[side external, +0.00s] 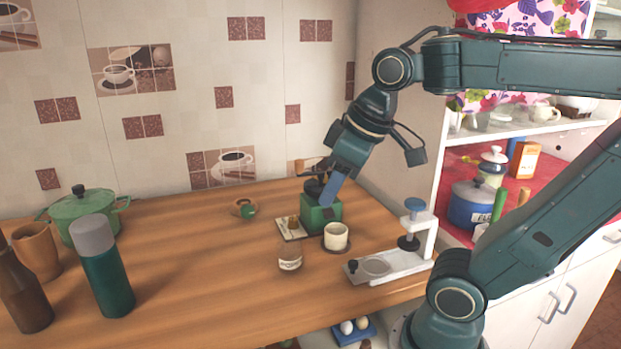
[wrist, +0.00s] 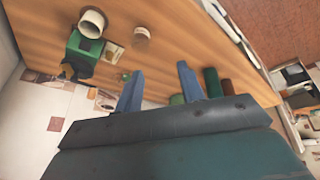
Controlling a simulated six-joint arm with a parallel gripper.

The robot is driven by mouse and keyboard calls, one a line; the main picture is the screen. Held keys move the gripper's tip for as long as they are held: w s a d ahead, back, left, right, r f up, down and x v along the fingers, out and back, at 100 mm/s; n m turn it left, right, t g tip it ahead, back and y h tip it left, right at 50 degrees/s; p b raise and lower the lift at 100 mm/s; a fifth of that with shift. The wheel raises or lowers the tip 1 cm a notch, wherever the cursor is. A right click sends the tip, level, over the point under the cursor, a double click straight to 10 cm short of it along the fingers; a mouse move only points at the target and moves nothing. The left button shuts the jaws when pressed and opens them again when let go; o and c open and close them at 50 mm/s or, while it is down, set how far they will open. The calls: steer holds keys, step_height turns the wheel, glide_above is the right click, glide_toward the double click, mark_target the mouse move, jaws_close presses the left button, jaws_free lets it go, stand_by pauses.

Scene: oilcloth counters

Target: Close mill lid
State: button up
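The mill is a small green box (side external: 321,218) with a dark top and crank (side external: 314,186), near the back right of the wooden counter. In the wrist view, the green body (wrist: 84,46) is at upper left, with the dark top (wrist: 77,69) below it. The lid's exact position is hard to make out. My gripper (side external: 333,194) overlaps the mill's upper right part in the side view. In the wrist view, my gripper (wrist: 160,70) has its two blue fingers wide apart with nothing between them, and the mill lies left of them. I cannot tell whether a finger touches the mill.
A cream cup (side external: 336,238) stands just in front of the mill, and a small board (side external: 291,228) lies left of it. A glass jar (side external: 290,258) and a white press (side external: 392,266) are nearer the front. A green pot (side external: 88,219) and bottle (side external: 106,277) stand left.

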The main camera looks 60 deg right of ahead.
steer(key=w+d+r+g, duration=0.1)
steer(key=w+d+r, duration=0.3)
steer(key=w+d, duration=0.1)
steer(key=n+g, duration=0.3)
steer(key=g, duration=0.1)
glide_above(330, 171)
steer(key=shift+d+f+y, duration=0.1)
steer(key=shift+f+y, duration=0.1)
steer(key=shift+y, duration=0.1)
steer(key=shift+f, duration=0.1)
steer(key=shift+f, duration=6.8)
jaws_close()
